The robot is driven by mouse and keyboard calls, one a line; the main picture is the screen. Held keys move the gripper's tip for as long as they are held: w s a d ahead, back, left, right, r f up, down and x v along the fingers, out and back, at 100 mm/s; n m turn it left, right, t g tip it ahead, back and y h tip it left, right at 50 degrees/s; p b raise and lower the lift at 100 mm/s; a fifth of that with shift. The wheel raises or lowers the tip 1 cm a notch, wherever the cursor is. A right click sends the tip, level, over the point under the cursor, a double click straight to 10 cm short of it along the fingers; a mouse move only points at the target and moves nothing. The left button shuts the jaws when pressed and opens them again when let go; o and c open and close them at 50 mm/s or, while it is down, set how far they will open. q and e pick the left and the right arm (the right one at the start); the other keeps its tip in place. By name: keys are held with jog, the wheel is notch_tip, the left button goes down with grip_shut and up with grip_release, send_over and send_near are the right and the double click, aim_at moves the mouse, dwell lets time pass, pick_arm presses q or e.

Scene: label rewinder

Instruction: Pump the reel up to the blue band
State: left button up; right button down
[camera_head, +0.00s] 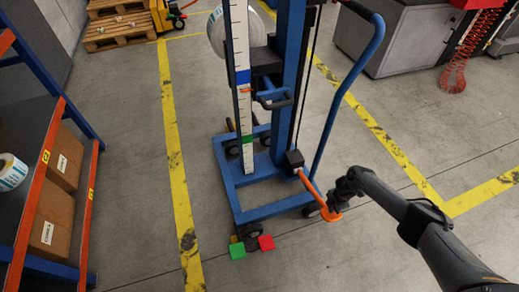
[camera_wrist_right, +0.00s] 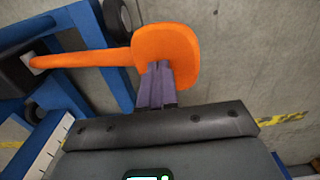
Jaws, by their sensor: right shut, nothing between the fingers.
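The blue lifting trolley (camera_head: 235,201) stands on the floor with its mast upright. A white scale (camera_head: 242,110) on the mast carries a blue band (camera_head: 241,77) high up and a green band (camera_head: 247,139) low down. A small orange pointer (camera_head: 247,91) sits just below the blue band. The white reel (camera_head: 218,32) is partly hidden behind the scale. An orange pump lever (camera_head: 309,186) slopes down to a flat pad, seen large in the right wrist view (camera_wrist_right: 167,48). My right gripper (camera_head: 335,205) is shut and empty, its fingertips (camera_wrist_right: 157,72) at the pad; contact is uncertain.
A red pedal (camera_head: 266,242) and a green pedal (camera_head: 237,251) are at the trolley's front. A shelf with boxes (camera_head: 52,220) stands at left. A blue handle (camera_head: 345,85) rises at the trolley's right. Open floor surrounds the trolley's front.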

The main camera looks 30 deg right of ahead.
jog(key=shift+s+f+b, duration=0.2)
jog(key=shift+f+b, duration=1.25)
jog(key=shift+f, duration=0.35)
notch_tip(320, 180, down, 12)
jog(key=b, duration=1.1)
jog(key=shift+r, duration=0.1)
notch_tip(320, 180, up, 15)
jog(key=p, duration=1.4)
jog(key=shift+a+r, duration=0.15)
jog(key=shift+r+p, duration=0.2)
jog(key=shift+p, duration=0.2)
jog(key=shift+f, duration=0.1)
